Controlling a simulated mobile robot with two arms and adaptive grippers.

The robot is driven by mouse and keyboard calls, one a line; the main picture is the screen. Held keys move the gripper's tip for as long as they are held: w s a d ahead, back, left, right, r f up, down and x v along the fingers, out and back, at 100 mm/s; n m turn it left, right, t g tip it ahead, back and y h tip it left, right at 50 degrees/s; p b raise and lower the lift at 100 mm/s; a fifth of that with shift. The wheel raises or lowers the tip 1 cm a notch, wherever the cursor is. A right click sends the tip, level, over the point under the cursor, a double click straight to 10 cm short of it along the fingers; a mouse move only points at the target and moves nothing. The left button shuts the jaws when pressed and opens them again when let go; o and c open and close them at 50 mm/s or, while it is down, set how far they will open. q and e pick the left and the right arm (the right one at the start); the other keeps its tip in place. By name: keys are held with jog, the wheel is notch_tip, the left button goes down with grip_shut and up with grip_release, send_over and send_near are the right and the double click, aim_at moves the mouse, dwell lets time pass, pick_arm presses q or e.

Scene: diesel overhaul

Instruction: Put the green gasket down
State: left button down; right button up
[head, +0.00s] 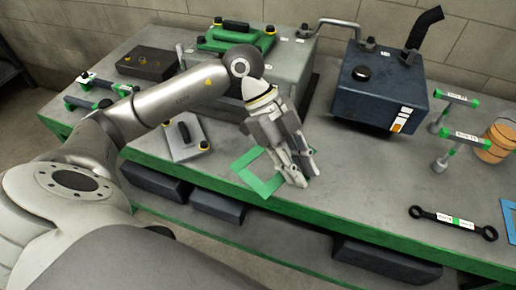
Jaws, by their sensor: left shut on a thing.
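The green gasket (251,181) is a thin flat square frame with an open middle. It shows near the front edge of the bench, just left of my left fingertips. My left gripper (300,178) comes down from above and is shut on the gasket's right side, which the fingers partly hide. My right gripper is not in view.
On the bench (345,185), a grey plate with a black handle (186,138) lies left of the gasket. A dark blue tank (378,92) stands behind right. A black wrench (453,219), T-handled tools (462,137) and an orange bucket (496,141) are at right. Bench room right of my gripper is clear.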

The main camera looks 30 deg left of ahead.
pick_arm(q)
jog(key=shift+d, duration=0.1)
jog(key=shift+w+f+n, duration=0.15)
jog(key=shift+n, duration=0.15)
jog(key=shift+h, duration=0.3)
jog(key=w+a+f+p, duration=0.1)
jog(key=w+a+f, duration=0.1)
jog(key=a+f, duration=0.1)
jog(key=w+a+f+p, duration=0.1)
jog(key=w+a+f, duration=0.1)
jog(key=w+a, duration=0.1)
jog(key=w+a+f+p, duration=0.1)
jog(key=w+a+f, duration=0.1)
jog(key=a+f, duration=0.1)
jog(key=shift+w+a+f, duration=0.25)
jog(key=shift+a+f, duration=0.1)
jog(key=shift+a, duration=0.35)
jog(key=shift+w+a+f+p, duration=0.2)
jog(key=shift+a+f+p, duration=0.1)
jog(key=shift+f+p, duration=0.1)
notch_tip(320, 180, down, 2)
jog(key=shift+f+p, duration=0.1)
jog(key=shift+p, duration=0.5)
jog(key=shift+a+f, duration=0.1)
jog(key=shift+f, duration=0.45)
jog(key=shift+f, duration=0.1)
